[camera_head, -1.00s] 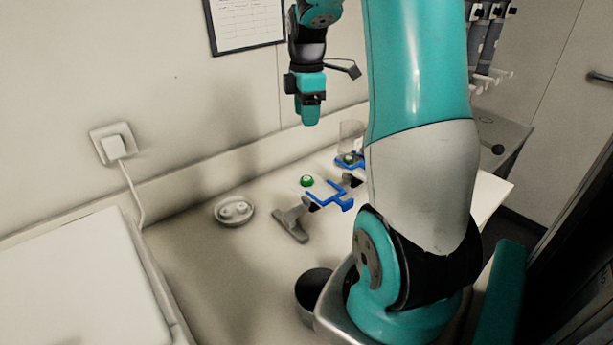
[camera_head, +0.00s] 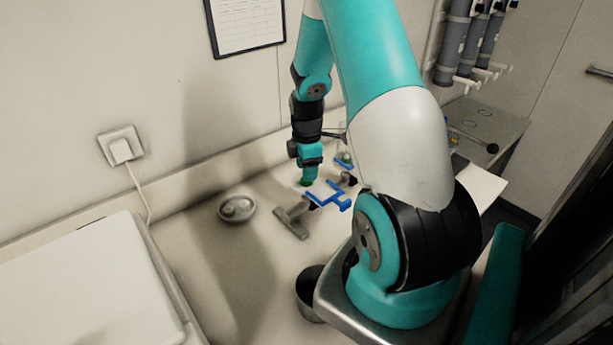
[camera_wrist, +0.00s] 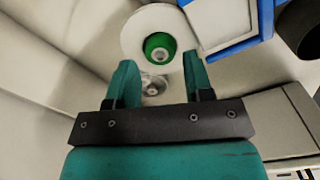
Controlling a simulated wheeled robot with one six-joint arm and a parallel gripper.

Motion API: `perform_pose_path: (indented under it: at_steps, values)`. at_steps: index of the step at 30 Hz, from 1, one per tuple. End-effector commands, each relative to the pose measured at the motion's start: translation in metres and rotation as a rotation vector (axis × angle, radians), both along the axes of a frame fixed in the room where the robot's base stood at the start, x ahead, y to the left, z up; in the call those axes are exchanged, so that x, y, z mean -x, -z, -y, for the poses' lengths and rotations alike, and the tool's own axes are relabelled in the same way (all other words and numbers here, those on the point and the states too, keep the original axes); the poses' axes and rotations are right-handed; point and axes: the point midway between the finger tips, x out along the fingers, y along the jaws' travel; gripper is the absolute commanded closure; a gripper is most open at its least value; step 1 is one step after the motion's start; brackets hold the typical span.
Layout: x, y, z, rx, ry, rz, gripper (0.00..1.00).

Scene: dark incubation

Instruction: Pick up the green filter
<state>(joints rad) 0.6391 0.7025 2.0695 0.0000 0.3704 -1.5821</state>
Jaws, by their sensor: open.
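The green filter (camera_wrist: 158,46) shows in the wrist view as a green ring with a pale centre, over a round white disc (camera_wrist: 131,38). My gripper (camera_wrist: 160,68) is open and empty there, its two teal fingers pointing toward the filter, which appears just beyond the gap between the tips. In the head view my gripper (camera_head: 309,174) is low over the bench and largely covers the filter. Only a little green (camera_head: 304,183) shows by the fingertips. I cannot tell whether the fingers touch it.
A round dish (camera_head: 222,210) sits to the left, a dark cup (camera_head: 309,291) in front. The wall is close behind.

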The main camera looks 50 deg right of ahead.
Motion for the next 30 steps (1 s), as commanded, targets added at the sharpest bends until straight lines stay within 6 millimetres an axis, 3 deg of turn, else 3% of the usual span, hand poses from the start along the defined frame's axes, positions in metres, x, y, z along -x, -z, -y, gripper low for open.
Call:
perform_pose_path:
  at_steps: [6,14,18,19,30]
  values:
    - [0.000,0.021,-0.001,-0.001,0.001,-0.001,0.53]
    - [-0.001,0.025,0.000,0.001,0.001,0.001,0.53]
    - [0.000,0.024,0.000,0.001,0.001,0.001,0.85]
    - [0.000,0.024,0.000,0.001,0.001,0.001,0.89]
    - [-0.001,0.024,0.000,0.001,0.001,0.001,0.89]
